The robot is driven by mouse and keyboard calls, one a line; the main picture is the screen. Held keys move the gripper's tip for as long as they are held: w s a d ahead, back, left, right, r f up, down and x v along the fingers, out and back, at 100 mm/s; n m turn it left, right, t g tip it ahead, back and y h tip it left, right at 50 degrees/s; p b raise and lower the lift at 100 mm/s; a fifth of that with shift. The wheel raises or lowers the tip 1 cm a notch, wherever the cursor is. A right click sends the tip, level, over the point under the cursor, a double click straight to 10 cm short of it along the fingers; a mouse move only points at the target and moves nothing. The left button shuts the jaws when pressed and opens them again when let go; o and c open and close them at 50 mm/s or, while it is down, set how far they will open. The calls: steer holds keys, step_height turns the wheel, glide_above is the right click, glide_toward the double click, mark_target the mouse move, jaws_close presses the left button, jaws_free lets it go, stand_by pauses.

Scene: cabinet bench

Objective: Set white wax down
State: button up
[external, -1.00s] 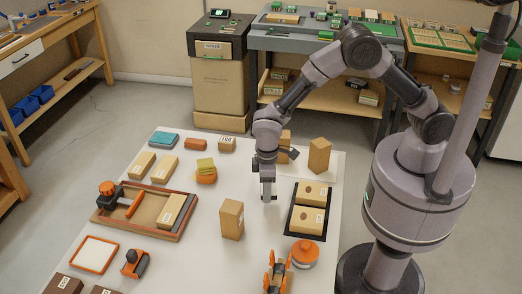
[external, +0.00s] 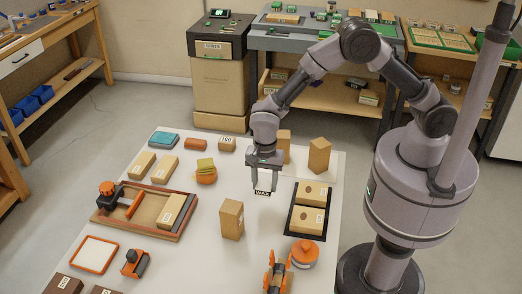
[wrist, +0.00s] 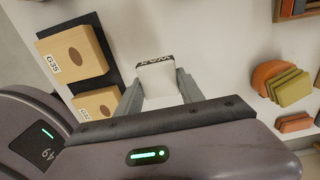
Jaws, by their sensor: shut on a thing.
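My gripper (external: 264,188) points down over the white table, between the upright cardboard box and the black tray. Its two fingers are shut on the wax from either side, as the wrist view (wrist: 158,92) also shows. The wax looks upright and low over a bare patch of table. I cannot tell whether its underside touches the surface.
The black tray (external: 292,228) with two labelled boxes is close on the right. An upright cardboard box (external: 231,220) stands to the front left. More boxes (external: 319,155) stand behind. An orange holder with sponges (external: 206,177) is to the left. Bare table lies around the wax.

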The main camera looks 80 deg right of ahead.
steer(key=b, duration=0.2)
glide_above(219, 204)
steer(key=shift+f, duration=0.8)
step_height(219, 204, down, 3)
steer(key=shift+f+b, duration=0.2)
steer(key=shift+b, duration=0.9)
jaws_close()
steer(key=shift+f, duration=0.2)
steer(key=o, duration=1.4)
jaws_free()
